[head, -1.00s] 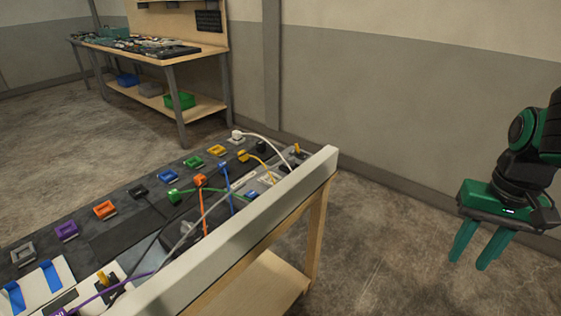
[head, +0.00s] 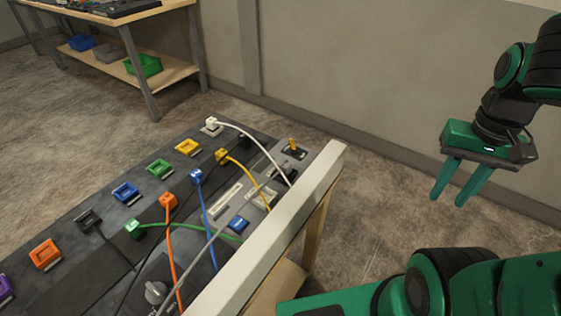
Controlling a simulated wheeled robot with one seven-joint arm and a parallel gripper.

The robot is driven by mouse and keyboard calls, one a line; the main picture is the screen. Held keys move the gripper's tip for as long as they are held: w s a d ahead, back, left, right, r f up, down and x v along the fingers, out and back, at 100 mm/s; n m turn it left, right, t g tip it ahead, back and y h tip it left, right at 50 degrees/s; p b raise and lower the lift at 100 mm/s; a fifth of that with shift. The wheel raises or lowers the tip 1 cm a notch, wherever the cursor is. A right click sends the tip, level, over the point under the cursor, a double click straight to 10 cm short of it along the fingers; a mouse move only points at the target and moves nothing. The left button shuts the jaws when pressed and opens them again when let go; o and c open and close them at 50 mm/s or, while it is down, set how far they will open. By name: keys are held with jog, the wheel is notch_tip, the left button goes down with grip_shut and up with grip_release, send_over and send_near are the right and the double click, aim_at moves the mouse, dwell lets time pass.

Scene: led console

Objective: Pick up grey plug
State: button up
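My gripper (head: 449,200) is open and empty, fingers pointing down. It hangs in the air to the right of the console (head: 90,195), past the console's pale raised edge (head: 275,237), well apart from every plug.
White (head: 211,123), yellow (head: 221,156), blue (head: 196,176), orange (head: 168,201) and green (head: 133,229) plugs with cables stand on the console. Empty coloured sockets line its far side. A workbench (head: 165,68) is behind. Floor right of the console is clear.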

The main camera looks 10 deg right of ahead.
jog(key=shift+o, duration=0.4)
jog(key=shift+o, duration=1.4)
jog(key=shift+s+r, duration=0.2)
jog(key=shift+s, duration=0.1)
notch_tip(320, 180, up, 5)
jog(key=m, duration=0.2)
send_over(285, 163)
jog(key=d, duration=0.1)
jog(key=shift+m, duration=0.3)
jog(key=f, duration=0.4)
jog(key=shift+w+a+f, duration=0.1)
jog(key=shift+a+f, duration=0.15)
jog(key=shift+f, duration=0.1)
jog(key=shift+a+f, duration=0.15)
jog(key=shift+f, duration=1.45)
jog(key=shift+a+f, duration=0.15)
jog(key=shift+f, duration=1.45)
